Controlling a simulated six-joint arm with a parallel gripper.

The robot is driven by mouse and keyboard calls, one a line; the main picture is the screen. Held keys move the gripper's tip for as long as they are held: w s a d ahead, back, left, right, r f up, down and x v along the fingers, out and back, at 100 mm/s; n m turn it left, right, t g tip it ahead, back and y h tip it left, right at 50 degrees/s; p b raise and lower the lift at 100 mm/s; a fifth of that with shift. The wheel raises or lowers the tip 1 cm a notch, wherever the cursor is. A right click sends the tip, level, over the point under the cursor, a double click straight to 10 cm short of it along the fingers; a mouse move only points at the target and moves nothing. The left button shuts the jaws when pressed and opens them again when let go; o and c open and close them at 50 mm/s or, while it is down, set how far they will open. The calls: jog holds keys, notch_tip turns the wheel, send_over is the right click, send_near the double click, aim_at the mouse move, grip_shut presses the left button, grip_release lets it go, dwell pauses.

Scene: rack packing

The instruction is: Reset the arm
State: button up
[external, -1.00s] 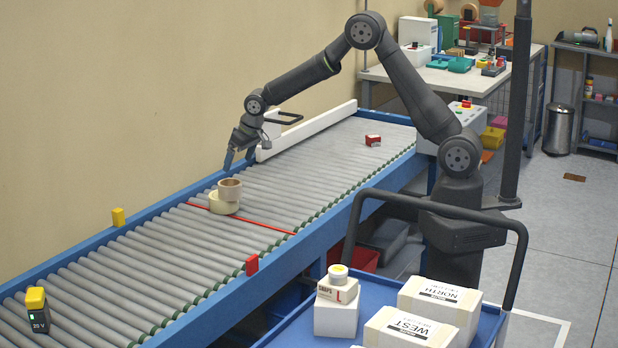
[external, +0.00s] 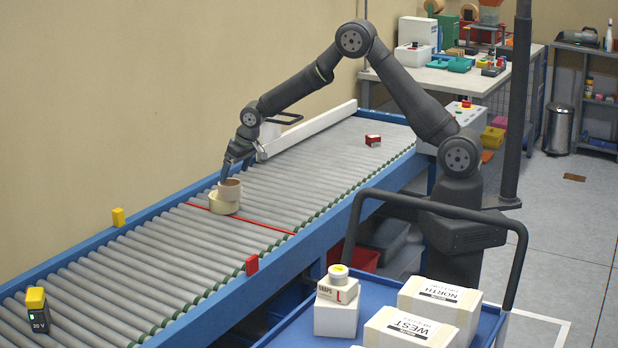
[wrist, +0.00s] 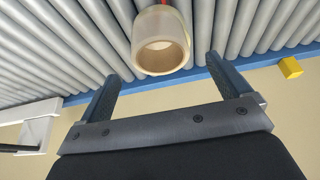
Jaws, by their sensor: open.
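My gripper (external: 224,176) is open and hangs over the roller conveyor (external: 120,262), close to two stacked tape rolls. In the wrist view, the two blue fingers of my gripper (wrist: 161,75) are apart with nothing between them. The tan tape roll (external: 231,189) rests on the cream tape roll (external: 222,206). The tan roll also shows in the wrist view (wrist: 158,66), just beyond the fingertips. Whether a finger touches a roll cannot be told.
A red line (external: 262,223) crosses the rollers beside the rolls. A small red box (external: 373,140) lies farther back. A white guide rail (external: 310,128) runs along the wall side. A blue cart (external: 290,325) with white boxes stands in front.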

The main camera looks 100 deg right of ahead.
aim_at(230, 179)
jog(key=x, duration=0.6)
jog(key=shift+w+d+f, duration=0.1)
jog(key=shift+f, duration=0.3)
jog(key=shift+r, duration=1.2)
